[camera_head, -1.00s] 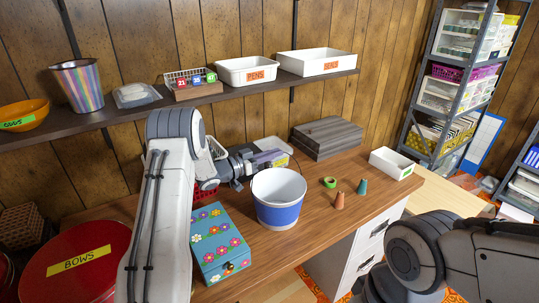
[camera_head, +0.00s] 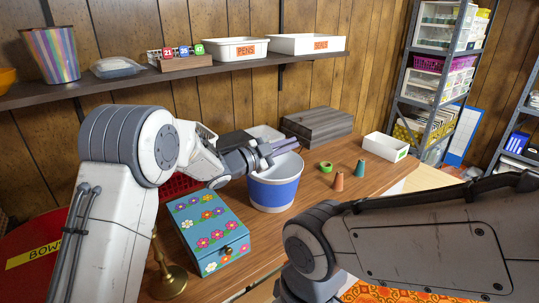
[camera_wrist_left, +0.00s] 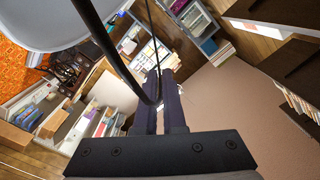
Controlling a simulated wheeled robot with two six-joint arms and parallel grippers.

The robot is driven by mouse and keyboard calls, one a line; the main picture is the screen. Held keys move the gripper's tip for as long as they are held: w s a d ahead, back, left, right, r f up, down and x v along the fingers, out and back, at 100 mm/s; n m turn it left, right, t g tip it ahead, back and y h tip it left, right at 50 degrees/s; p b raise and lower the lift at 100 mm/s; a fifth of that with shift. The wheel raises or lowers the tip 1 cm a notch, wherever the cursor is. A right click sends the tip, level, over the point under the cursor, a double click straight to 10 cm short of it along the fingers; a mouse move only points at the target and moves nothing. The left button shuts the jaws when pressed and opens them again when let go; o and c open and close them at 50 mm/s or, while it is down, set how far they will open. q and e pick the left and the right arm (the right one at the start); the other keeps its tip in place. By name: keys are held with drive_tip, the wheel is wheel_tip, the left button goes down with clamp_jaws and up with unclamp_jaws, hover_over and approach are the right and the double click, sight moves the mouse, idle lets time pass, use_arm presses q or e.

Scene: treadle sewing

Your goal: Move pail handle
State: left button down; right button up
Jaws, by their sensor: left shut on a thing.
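The blue and white pail (camera_head: 275,192) stands upright on the wooden table. In the left wrist view its pale rim (camera_wrist_left: 60,25) shows at the top left. A thin dark handle (camera_wrist_left: 104,42) runs from the pail side down to between the fingers of my left gripper (camera_wrist_left: 158,85). The left gripper is shut on this handle. In the head view my left gripper (camera_head: 287,148) is above the pail's rim, and the handle is too thin to make out. My right arm crosses the lower right, but its gripper is out of frame.
A flowered blue box (camera_head: 208,232) sits left of the pail, near a brass stand (camera_head: 168,280). A green tape ring (camera_head: 326,166), an orange cone (camera_head: 339,182) and a teal cone (camera_head: 361,168) stand to the right. A white tray (camera_head: 385,147) is beyond them.

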use_arm(q)
drive_tip(key=s+d+f+m+b, duration=0.3)
drive_tip(key=f+m+b, duration=0.3)
drive_tip(key=b, duration=0.8)
drive_tip(key=shift+s+f+m, duration=0.35)
drive_tip(key=shift+s+m, duration=0.05)
drive_tip(key=shift+s, duration=0.4)
drive_tip(key=c, duration=1)
unclamp_jaws()
drive_tip(key=v, duration=1)
drive_tip(key=shift+s+a, duration=0.15)
drive_tip(key=shift+s, duration=0.05)
